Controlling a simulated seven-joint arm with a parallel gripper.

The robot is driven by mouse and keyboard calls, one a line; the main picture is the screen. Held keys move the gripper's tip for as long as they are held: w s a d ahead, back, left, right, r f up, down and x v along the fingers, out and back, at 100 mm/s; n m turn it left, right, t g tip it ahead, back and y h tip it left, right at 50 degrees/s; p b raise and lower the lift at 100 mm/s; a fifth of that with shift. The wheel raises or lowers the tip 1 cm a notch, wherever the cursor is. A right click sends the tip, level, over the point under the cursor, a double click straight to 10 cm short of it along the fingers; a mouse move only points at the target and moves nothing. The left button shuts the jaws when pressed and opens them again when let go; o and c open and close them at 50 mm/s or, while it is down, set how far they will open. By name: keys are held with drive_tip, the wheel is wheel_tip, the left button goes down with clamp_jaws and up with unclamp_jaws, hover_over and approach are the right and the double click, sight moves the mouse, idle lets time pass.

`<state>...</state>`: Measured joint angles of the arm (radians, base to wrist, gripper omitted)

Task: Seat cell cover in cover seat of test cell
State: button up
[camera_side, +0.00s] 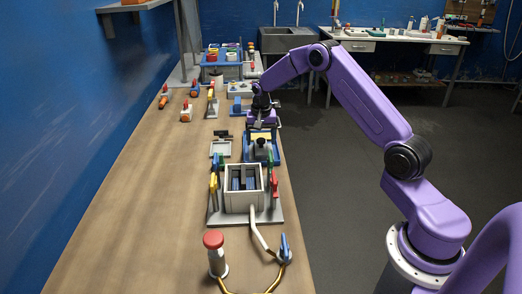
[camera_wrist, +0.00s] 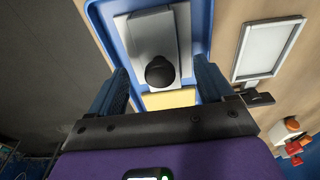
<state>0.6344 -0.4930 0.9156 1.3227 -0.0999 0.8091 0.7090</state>
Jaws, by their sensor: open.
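The cell cover (camera_wrist: 150,40) is a grey plate with a round black knob (camera_wrist: 160,70). It lies in a blue tray (camera_wrist: 205,40) with a yellow pad; the tray also shows in the side view (camera_side: 277,151). My gripper (camera_wrist: 160,74) is open. In the wrist view its two dark blue fingers stand on either side of the knob, with nothing clearly held between them. In the side view, my gripper is behind the tray. The test cell (camera_side: 243,202) is an open-topped light grey box with dark blue plates inside, nearer the camera. Its cover seat cannot be made out separately.
Red, yellow and green clamps or posts (camera_side: 214,187) flank the cell. A red-topped post (camera_side: 214,252) and cables are in front. A small framed plate (camera_side: 220,148) lies left of the tray.

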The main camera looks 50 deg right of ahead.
drive_tip(key=shift+d+f, duration=0.1)
drive_tip(key=shift+f, duration=0.75)
drive_tip(key=c, duration=1.2)
drive_tip(key=shift+c, duration=0.2)
drive_tip(key=shift+w+r, duration=0.1)
drive_tip(key=shift+r, duration=0.1)
